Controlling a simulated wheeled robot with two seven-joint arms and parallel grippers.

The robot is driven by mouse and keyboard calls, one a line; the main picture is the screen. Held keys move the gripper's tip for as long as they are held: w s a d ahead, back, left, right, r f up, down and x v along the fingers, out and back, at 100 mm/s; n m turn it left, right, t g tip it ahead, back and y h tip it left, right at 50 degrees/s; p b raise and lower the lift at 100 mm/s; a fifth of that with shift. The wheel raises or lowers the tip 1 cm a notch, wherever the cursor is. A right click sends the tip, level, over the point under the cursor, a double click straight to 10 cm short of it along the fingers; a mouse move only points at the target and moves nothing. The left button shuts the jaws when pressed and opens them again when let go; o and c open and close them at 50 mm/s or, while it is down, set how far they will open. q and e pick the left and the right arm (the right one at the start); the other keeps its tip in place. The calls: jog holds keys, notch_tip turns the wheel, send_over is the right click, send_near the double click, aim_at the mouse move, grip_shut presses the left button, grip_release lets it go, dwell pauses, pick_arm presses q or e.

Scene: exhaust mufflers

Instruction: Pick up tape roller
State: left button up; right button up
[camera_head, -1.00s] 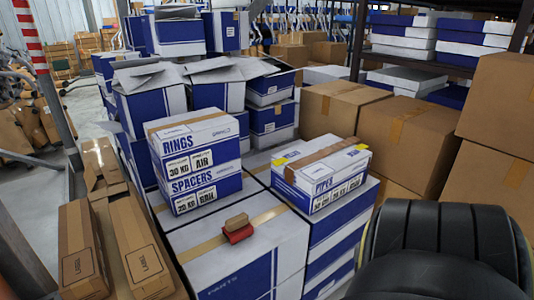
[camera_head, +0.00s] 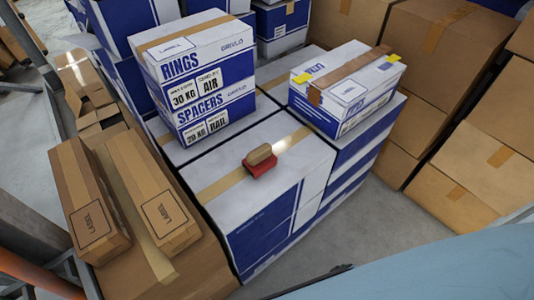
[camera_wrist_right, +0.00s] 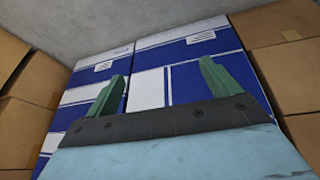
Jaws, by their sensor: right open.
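The tape roller (camera_head: 259,164), a red base with a tan roll on top, sits on the white top of a blue-and-white carton (camera_head: 283,186), near its front middle. Brown tape runs across that top beside it. My right gripper (camera_wrist_right: 161,86) shows in the right wrist view with two green fingers spread apart and nothing between them. It faces the blue-and-white sides of cartons. The tape roller is not in the wrist view. My left gripper is not in view.
A RINGS/SPACERS carton (camera_head: 200,85) stands behind the roller. A PIPES carton (camera_head: 348,88) stands behind right. Long brown boxes (camera_head: 92,200) lie at left. Brown cartons (camera_head: 480,150) stack at right. Grey floor (camera_head: 425,215) shows between the stacks.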

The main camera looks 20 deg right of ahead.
jog(key=shift+o, duration=0.8)
jog(key=w+a+r+t+y, duration=0.1)
jog(key=w+r+t, duration=0.2)
jog(key=w+r, duration=0.8)
jog(key=shift+w+a+p, duration=0.35)
jog(key=shift+w+p, duration=0.05)
jog(key=n+t+y+p, duration=0.1)
jog(key=t+y, duration=0.3)
jog(key=t, duration=0.1)
send_near(263, 156)
jog(key=shift+b+x, duration=0.45)
jog(key=shift+x, duration=0.8)
jog(key=x, duration=0.3)
jog(key=shift+w+a+f+b, duration=0.1)
jog(key=shift+w+f+b, duration=0.15)
jog(key=shift+f+b, duration=0.15)
jog(key=shift+w, duration=0.2)
jog(key=b+x, duration=0.1)
jog(key=x, duration=0.4)
jog(key=shift+a+r+b, duration=0.1)
jog(key=shift+b, duration=0.2)
jog(key=shift+w, duration=0.1)
jog(key=c, duration=1.1)
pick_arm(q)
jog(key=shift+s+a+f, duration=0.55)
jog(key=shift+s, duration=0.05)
pick_arm(e)
jog(key=shift+c, duration=0.5)
